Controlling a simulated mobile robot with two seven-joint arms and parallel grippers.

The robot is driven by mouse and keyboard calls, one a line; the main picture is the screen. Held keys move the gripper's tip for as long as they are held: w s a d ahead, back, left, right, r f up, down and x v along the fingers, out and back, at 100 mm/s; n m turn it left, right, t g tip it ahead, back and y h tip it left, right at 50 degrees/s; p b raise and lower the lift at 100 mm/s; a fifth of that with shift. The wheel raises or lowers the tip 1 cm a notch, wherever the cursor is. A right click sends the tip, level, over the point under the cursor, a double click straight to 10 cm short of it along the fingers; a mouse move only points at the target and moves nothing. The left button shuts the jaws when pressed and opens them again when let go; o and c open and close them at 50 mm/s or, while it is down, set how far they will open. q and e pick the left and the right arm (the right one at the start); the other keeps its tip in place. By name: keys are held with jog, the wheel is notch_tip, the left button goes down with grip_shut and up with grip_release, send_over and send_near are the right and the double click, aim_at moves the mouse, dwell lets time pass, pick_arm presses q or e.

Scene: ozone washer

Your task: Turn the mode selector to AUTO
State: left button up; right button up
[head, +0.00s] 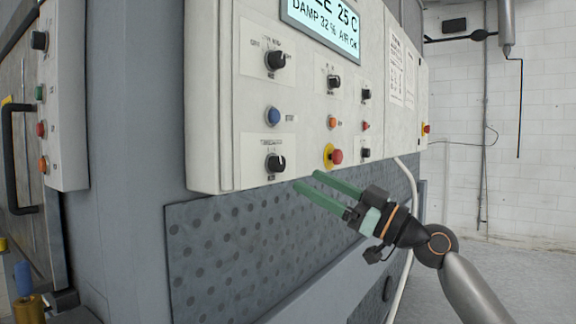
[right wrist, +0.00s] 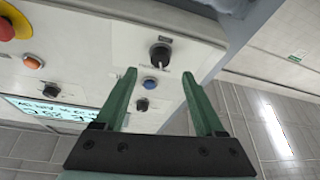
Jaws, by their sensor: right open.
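A white control panel (head: 222,100) carries several black rotary knobs with small labels too blurred to read, so I cannot tell which is the mode selector. The lower-left knob (head: 275,163) has a pale pointer mark; in the right wrist view this knob (right wrist: 160,52) shows between my fingertips and beyond them. The upper-left knob (head: 276,61) also shows in the wrist view (right wrist: 142,104). My right gripper (head: 307,180) has green fingers spread apart and empty, just right of and below the lower-left knob, apparently not touching it. My left gripper is out of view.
A blue button (head: 273,117) sits between the two left knobs. A red emergency stop (head: 336,156) on a yellow ring, an orange button (head: 332,121) and smaller knobs lie right. A display (head: 322,24) is above. A perforated dark panel (head: 225,240) lies below.

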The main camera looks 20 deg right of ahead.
aim_at(282, 167)
jog(key=p+x, duration=0.1)
jog(key=x, duration=0.5)
jog(key=shift+w+a+r, duration=0.15)
jog(key=shift+w+a, duration=0.05)
jog(key=shift+a, duration=0.05)
grip_shut()
dwell(0.3)
